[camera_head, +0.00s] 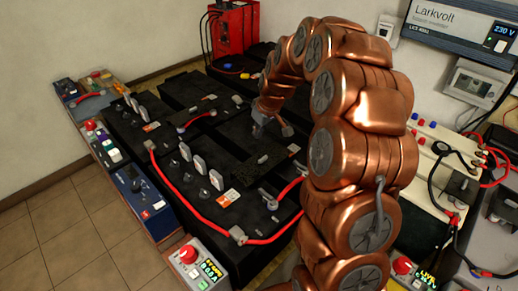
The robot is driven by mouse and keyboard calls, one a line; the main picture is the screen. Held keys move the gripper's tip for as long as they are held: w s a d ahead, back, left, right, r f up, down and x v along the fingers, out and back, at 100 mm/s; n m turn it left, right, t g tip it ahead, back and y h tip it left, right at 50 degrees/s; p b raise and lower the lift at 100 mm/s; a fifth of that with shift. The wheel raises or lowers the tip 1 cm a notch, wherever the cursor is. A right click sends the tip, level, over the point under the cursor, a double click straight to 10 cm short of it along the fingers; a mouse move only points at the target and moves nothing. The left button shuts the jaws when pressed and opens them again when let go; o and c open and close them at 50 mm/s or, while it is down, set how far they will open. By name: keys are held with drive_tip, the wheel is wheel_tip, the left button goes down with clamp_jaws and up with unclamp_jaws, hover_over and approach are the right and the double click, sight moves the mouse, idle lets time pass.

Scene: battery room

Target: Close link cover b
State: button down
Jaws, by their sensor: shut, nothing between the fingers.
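Black battery blocks stand in a bank (190,90). Upright pale grey plates, which look like raised link covers, stand on them: one group nearer, including this plate (201,165), and another group farther left, including this plate (138,108). I cannot read any letter, so I cannot tell which is link cover b. My gripper (262,131) is small and dark at the end of my copper arm, over the middle-right of the bank. It is shut and empty, apart from the nearer plates and to their upper right. My arm hides part of the bank's right side.
A red cable (180,195) runs along the bank's near left side. Boxes with red buttons (188,254) and a blue unit (140,190) line the left edge. A red charger (232,28) stands behind. A Larkvolt unit (440,30) hangs at right. Tiled floor (60,230) is clear at left.

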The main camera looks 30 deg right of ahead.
sight(257, 158)
drive_tip(key=p+x, duration=0.1)
drive_tip(key=x, duration=0.2)
drive_tip(key=s+p+x, duration=0.1)
drive_tip(key=x, duration=0.2)
drive_tip(key=p+x, duration=0.1)
drive_tip(key=x, duration=0.2)
drive_tip(key=shift+s+d+f, duration=0.2)
drive_tip(key=shift+s+f, duration=0.05)
drive_tip(key=shift+s, duration=0.05)
drive_tip(key=shift+s+d+f+p, duration=0.1)
drive_tip(key=shift+s+d+p, duration=0.1)
drive_tip(key=shift+s, duration=0.3)
drive_tip(key=shift+s+d+p, duration=0.1)
drive_tip(key=shift+s+p, duration=0.1)
drive_tip(key=shift+s, duration=0.3)
